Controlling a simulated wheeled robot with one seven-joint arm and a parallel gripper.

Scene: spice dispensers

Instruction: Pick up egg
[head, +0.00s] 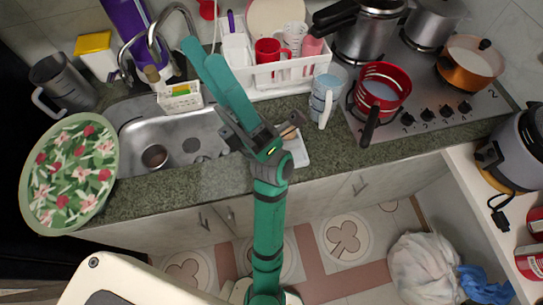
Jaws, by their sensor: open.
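My gripper (258,134), dark and at the end of my teal arm, is over the front edge of the counter between the sink and the stove. Its jaws are open. A small tan-brown shape (290,131) shows beside the gripper's right side, partly covered by it. I cannot tell whether this is the egg or whether the gripper touches it. No other egg stands out. My gripper and arm hide part of the counter and the sink's right end.
A white tray (303,152) lies just right of the gripper. A pale blue mug (325,92), a red saucepan (381,95) and a white dish rack (262,82) stand nearby. A floral plate (70,174) leans left of the sink (185,140).

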